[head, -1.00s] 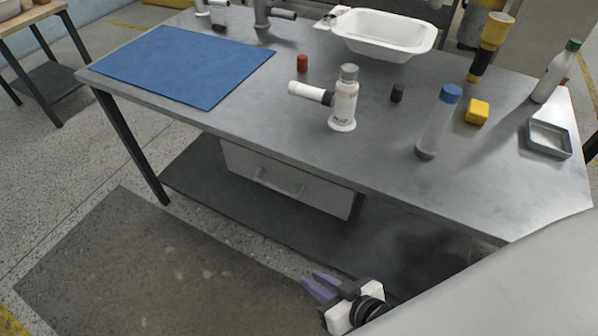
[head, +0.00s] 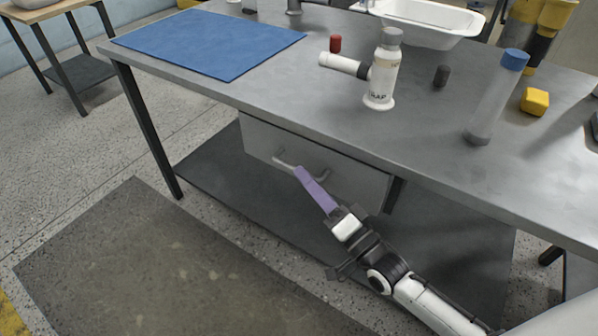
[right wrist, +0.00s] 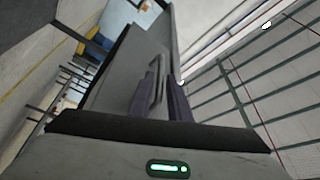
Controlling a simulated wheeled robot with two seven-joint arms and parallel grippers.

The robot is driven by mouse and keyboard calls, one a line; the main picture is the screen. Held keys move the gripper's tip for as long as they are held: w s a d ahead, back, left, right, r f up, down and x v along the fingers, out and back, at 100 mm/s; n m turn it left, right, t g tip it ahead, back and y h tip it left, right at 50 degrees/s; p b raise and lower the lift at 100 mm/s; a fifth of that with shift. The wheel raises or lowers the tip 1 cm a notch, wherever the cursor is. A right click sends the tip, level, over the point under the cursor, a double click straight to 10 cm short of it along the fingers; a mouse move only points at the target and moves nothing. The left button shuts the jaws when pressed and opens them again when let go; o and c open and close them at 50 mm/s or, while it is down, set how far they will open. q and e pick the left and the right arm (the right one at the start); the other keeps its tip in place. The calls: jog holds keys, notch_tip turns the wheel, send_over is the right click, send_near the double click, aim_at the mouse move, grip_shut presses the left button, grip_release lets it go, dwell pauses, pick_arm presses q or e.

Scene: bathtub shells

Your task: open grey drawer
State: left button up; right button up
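The grey drawer (head: 350,180) hangs under the workbench top, with a bar handle (head: 285,163) on its front. The drawer looks closed. In the right wrist view, the handle (right wrist: 158,75) shows between the two dark fingers of my right gripper (right wrist: 165,82). The fingers look apart; whether they touch the bar is hard to tell. My left gripper is not in view.
The workbench (head: 290,95) carries a blue mat (head: 208,42), a white pepper-mill-like device (head: 382,75), a clear bottle with blue cap (head: 495,100), a yellow block (head: 535,101) and a white basin (head: 430,22). A dark lower shelf (head: 225,180) lies below the drawer.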

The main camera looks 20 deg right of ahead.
jog(key=shift+x, duration=1.25)
jog(key=shift+w+a+r, duration=0.1)
jog(key=shift+w+a, duration=0.05)
jog(key=shift+w, duration=0.25)
jog(key=shift+c, duration=0.3)
grip_shut()
